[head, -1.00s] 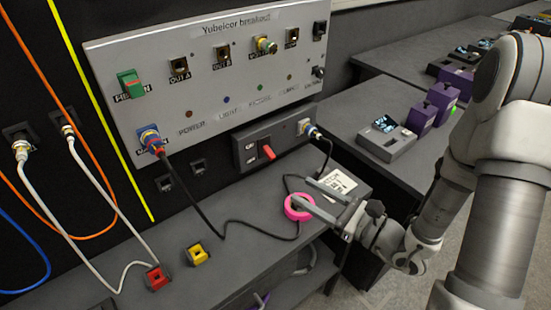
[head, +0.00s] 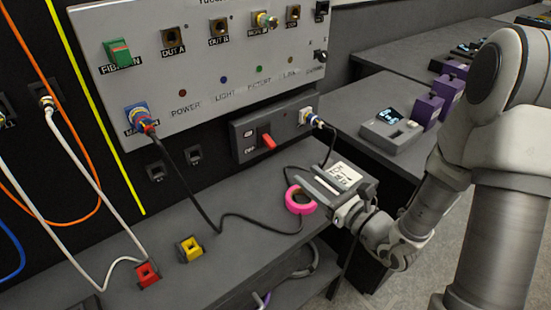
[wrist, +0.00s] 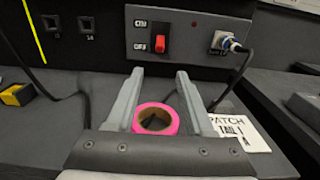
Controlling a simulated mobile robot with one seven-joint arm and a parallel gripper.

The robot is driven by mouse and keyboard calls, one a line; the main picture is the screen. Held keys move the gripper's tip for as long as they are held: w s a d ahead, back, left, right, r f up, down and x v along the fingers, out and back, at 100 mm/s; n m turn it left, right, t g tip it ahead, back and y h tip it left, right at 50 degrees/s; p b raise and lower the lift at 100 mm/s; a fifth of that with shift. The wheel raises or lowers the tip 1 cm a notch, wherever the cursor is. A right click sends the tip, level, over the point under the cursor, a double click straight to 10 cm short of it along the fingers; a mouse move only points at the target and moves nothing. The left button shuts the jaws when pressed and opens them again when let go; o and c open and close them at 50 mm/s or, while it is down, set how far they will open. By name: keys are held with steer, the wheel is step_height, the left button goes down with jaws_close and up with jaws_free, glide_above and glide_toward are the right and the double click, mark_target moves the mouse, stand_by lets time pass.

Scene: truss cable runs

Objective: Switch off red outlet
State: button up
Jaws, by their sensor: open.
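A grey outlet box (head: 275,128) is on the black wall below the large panel. It has a red switch (head: 268,141) between ON and OFF marks and a plugged socket at its right. In the wrist view the red switch (wrist: 160,39) sits straight ahead, beyond the fingertips; I cannot tell which way it is set. My gripper (wrist: 159,72) is open with nothing between its fingertips, low over the bench and apart from the switch. In the head view my gripper (head: 316,182) is right of and below the switch.
A pink tape roll (head: 299,200) lies on the bench under my fingers. A white label card (head: 340,174) is beside it. A black cable (head: 245,215) crosses the bench. Yellow (head: 189,248) and red (head: 147,274) blocks stand left.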

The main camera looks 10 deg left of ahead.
mark_target(274, 148)
steer(key=b+x, duration=0.1)
steer(key=b, duration=0.1)
steer(key=shift+w+a+f+b, duration=0.15)
steer(key=shift+a+b, duration=0.15)
steer(key=shift+b, duration=0.05)
steer(key=x, duration=1.1)
steer(key=shift+w+a+r+b, duration=0.2)
steer(key=shift+a+r+b, duration=0.05)
steer(key=shift+b, duration=0.1)
jaws_close()
